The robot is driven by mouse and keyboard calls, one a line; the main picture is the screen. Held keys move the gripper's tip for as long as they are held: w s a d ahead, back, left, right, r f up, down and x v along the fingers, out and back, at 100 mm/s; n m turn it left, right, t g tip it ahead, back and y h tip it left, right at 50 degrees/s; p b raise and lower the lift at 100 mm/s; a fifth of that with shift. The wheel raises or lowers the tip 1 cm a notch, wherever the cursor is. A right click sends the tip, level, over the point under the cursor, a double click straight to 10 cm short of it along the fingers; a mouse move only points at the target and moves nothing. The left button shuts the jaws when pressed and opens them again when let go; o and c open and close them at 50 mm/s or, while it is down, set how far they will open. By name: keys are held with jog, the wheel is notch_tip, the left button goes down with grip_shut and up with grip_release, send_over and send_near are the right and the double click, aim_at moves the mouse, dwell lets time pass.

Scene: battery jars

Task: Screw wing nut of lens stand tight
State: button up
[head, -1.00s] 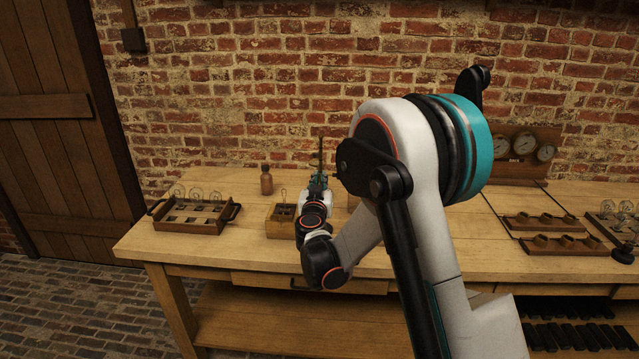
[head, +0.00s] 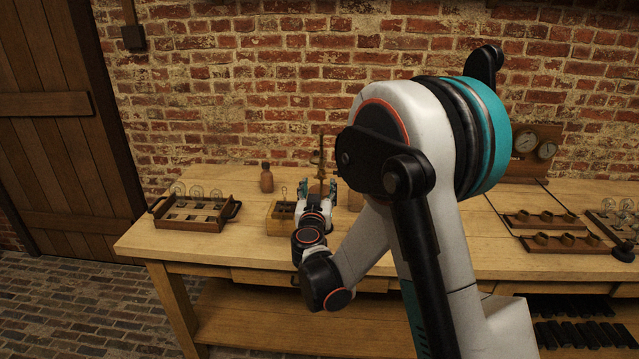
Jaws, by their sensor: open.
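The lens stand (head: 321,158) is a thin upright brass-coloured post on the workbench, near the wall, left of my arm's large shoulder joint. Its wing nut is too small to make out, and the lower part of the stand is hidden behind my gripper. My gripper (head: 318,187) is in front of the stand with its two teal-and-black fingers spread apart, one on each side of the post as seen from here. The gripper is open. I cannot tell whether either finger touches the stand.
A small wooden box (head: 280,217) stands close on the gripper's left. A brown bottle (head: 266,178) is behind it. A wooden tray (head: 193,226) with glass bulbs is further left. A gauge board (head: 528,167) and racks (head: 543,221) are on the right. The bench (head: 147,240) is bare at its front left.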

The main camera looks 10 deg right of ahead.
jog(key=v, duration=0.6)
jog(key=shift+s, duration=0.1)
jog(key=shift+d, duration=0.1)
